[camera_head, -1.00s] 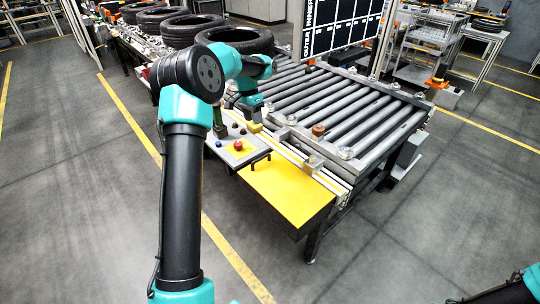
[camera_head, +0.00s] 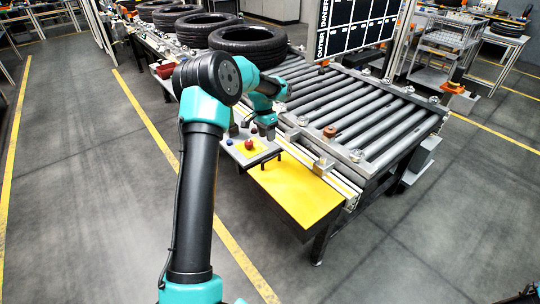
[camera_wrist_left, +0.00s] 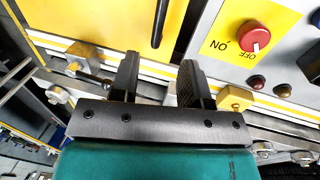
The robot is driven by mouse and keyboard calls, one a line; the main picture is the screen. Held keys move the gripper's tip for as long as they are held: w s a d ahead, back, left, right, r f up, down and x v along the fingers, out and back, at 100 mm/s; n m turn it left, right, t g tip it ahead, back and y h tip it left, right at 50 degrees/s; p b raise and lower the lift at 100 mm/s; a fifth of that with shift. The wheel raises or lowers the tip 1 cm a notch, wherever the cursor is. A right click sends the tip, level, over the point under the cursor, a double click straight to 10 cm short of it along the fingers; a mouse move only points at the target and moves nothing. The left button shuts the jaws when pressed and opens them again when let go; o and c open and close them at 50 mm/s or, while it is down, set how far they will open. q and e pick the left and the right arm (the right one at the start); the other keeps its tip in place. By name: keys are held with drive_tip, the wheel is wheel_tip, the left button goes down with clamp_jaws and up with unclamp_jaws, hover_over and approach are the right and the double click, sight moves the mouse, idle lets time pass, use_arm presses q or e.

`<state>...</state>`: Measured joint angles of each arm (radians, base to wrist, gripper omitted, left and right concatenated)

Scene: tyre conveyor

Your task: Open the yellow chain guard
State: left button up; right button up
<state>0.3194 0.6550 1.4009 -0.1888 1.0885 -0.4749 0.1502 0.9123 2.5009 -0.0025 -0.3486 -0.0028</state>
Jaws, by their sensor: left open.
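The yellow chain guard (camera_head: 295,195) is a flat yellow panel along the near side of the roller conveyor. It also fills the upper left of the left wrist view (camera_wrist_left: 100,20), where a black bar handle (camera_wrist_left: 163,20) stands on it. My left gripper (camera_head: 264,132) hangs above the conveyor's edge, just beyond the control panel and the guard's handle end. In the left wrist view my left gripper (camera_wrist_left: 158,75) has its two black fingers apart with nothing between them. The handle is beyond the fingertips, apart from them. My right gripper is not shown.
A control panel (camera_head: 240,150) with a red knob (camera_wrist_left: 255,36) on a yellow plate sits beside the guard. Rollers (camera_head: 350,105) lie behind, with tyres (camera_head: 248,40) at the back left. Brackets (camera_head: 322,167) stand along the rail. Floor in front is clear.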

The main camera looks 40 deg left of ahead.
use_arm(q)
drive_tip(key=f, duration=0.3)
drive_tip(key=d+f, duration=0.1)
drive_tip(key=f, duration=0.2)
drive_tip(key=d+f, duration=0.1)
drive_tip(key=f, duration=0.2)
drive_tip(key=shift+s+f, duration=0.25)
drive_tip(key=shift+f, duration=0.05)
drive_tip(key=shift+c, duration=0.2)
clamp_jaws()
